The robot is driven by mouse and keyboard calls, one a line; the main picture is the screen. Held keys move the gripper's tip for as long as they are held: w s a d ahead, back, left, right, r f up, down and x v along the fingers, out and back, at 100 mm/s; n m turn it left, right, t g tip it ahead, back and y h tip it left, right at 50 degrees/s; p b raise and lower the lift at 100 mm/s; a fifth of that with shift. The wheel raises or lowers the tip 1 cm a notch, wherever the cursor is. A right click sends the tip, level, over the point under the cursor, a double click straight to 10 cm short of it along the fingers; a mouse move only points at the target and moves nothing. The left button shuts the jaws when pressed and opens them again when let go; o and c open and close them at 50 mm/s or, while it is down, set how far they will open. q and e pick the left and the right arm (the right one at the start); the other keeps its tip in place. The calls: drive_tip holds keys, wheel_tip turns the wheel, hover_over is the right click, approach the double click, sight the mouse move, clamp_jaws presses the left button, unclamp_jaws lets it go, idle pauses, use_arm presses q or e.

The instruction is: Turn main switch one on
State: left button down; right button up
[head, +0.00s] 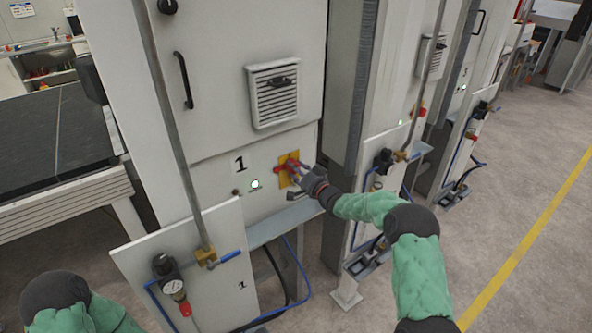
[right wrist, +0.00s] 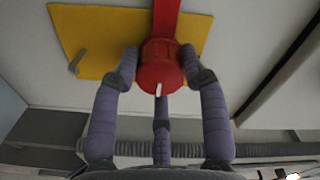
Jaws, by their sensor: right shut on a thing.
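Main switch one is a red rotary handle (head: 291,164) on a yellow plate (head: 285,178), on the cabinet front marked "1" (head: 240,164). In the right wrist view the red knob (right wrist: 161,66) has a small white mark, and the yellow plate (right wrist: 80,40) lies behind it. My right gripper (head: 303,172) is at the switch. In the right wrist view its fingers (right wrist: 161,82) are closed around the red knob from both sides. A lit white-green lamp (head: 255,184) is left of the switch. My left gripper is out of view; only part of my left arm shows at the bottom left.
A vent (head: 273,92) sits above the switch. A lower panel (head: 185,270) with a gauge and blue-handled valve (head: 230,256) stands in front at left. Similar cabinets (head: 400,90) stand to the right. Open floor (head: 520,190) with a yellow line lies at right.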

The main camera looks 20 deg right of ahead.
drive_tip(key=shift+w+d+r, duration=0.1)
drive_tip(key=shift+d+r, duration=0.1)
drive_tip(key=shift+r, duration=0.25)
drive_tip(key=o, duration=1.1)
drive_tip(key=shift+o, duration=0.2)
drive_tip(key=shift+f, duration=0.3)
drive_tip(key=v, duration=1.2)
